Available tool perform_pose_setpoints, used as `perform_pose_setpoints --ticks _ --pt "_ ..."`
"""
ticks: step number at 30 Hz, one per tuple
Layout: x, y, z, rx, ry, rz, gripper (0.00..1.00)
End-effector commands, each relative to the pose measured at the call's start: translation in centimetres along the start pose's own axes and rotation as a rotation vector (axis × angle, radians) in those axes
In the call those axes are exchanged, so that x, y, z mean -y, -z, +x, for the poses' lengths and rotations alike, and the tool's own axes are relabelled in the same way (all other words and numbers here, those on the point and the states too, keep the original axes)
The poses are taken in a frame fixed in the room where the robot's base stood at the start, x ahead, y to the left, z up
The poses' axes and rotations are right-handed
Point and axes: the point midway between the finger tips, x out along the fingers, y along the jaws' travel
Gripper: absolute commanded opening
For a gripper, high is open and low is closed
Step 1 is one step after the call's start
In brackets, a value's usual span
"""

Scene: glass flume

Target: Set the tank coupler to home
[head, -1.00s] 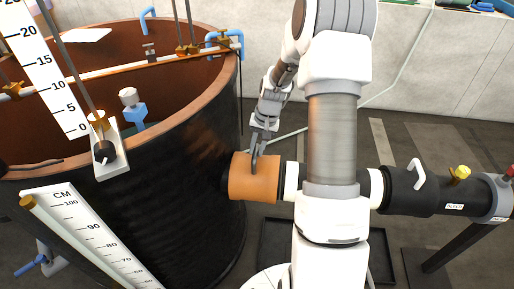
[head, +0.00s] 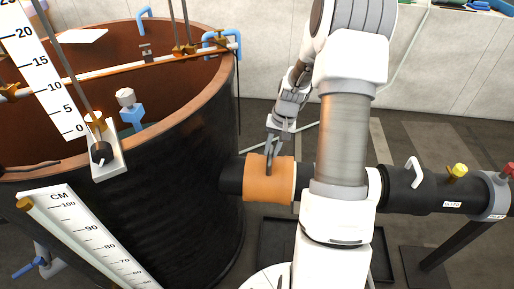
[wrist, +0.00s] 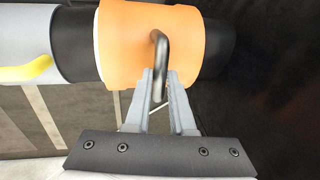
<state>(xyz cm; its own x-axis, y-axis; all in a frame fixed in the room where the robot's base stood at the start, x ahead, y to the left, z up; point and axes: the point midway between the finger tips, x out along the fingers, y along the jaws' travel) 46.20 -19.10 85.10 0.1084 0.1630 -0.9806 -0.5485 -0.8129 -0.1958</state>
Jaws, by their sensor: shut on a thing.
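The tank coupler is an orange sleeve (head: 268,181) around the black pipe (head: 231,178) that comes out of the large dark tank (head: 190,150). A length of black pipe shows between the sleeve and the tank wall. The sleeve carries a dark bent handle (wrist: 160,60), seen in the wrist view. My gripper (head: 270,150) reaches down from above and is shut on that handle. In the wrist view its fingers (wrist: 162,90) stand on either side of the handle. My arm hides part of the pipe right of the sleeve.
A black pipe section (head: 425,188) with a white handle (head: 414,170) and a yellow knob (head: 457,171) runs right. Gauge boards (head: 88,235) stand against the tank at left. A dark tray (head: 275,240) lies on the floor below the pipe.

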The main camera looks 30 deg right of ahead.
Motion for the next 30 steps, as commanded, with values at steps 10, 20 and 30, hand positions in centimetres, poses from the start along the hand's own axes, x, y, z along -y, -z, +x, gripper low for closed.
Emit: perform_pose_setpoints --ticks 10,20,30 --pt "-4.0 0.1 -0.9 -0.004 -0.003 0.001 0.00" --pt "-4.1 0.1 -0.9 -0.004 -0.005 0.003 0.46" --pt "-3.8 0.1 -1.0 -0.003 -0.002 0.001 0.52"
